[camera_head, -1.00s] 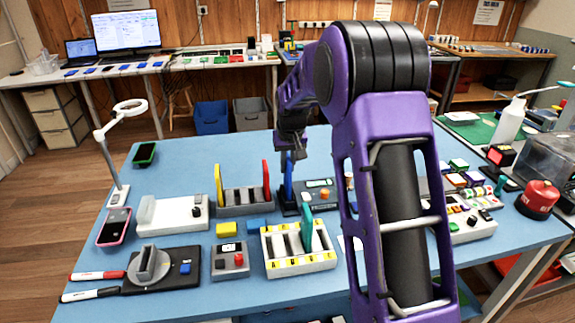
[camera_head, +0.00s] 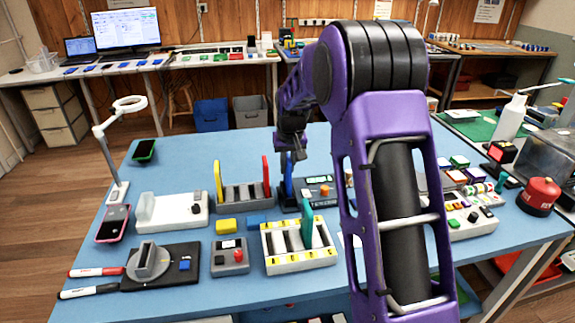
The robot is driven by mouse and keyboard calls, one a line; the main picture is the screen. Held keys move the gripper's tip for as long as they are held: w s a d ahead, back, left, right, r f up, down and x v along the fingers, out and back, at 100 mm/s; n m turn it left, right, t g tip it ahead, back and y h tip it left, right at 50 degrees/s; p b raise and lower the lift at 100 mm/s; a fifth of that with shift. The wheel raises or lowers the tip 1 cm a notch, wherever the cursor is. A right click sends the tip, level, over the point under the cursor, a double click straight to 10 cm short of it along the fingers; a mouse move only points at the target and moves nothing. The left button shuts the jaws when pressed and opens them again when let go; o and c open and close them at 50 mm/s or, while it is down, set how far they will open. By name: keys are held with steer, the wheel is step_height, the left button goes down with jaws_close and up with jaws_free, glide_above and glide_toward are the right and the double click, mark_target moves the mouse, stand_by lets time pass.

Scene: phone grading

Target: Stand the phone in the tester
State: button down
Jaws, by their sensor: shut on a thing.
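A blue phone (camera_head: 287,180) stands upright and edge-on beyond the grey rack, with its lower end at a dark base. The tester (camera_head: 318,193), a dark unit with a small display and an orange button, is directly right of it. My gripper (camera_head: 291,156) is above the blue phone and shut on its top part. The fingertips are small and partly hidden by my wrist. I cannot tell whether the phone's lower edge is fully down in the slot. My purple arm hides part of the table right of the tester.
Left of the blue phone is a grey rack (camera_head: 243,198) with yellow and red upright pieces. In front stands a white slotted tray (camera_head: 300,262) holding a teal piece. A white fixture (camera_head: 173,211) and a pink-edged phone (camera_head: 113,225) are at left. The table's back left is mostly clear.

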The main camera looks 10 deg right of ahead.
steer(key=shift+f, duration=0.25)
steer(key=shift+c, duration=2.4)
jaws_free()
steer(key=shift+r, duration=0.1)
steer(key=shift+r+p, duration=0.45)
steer(key=shift+r, duration=0.25)
steer(key=shift+r+p, duration=0.6)
steer(key=shift+r, duration=0.15)
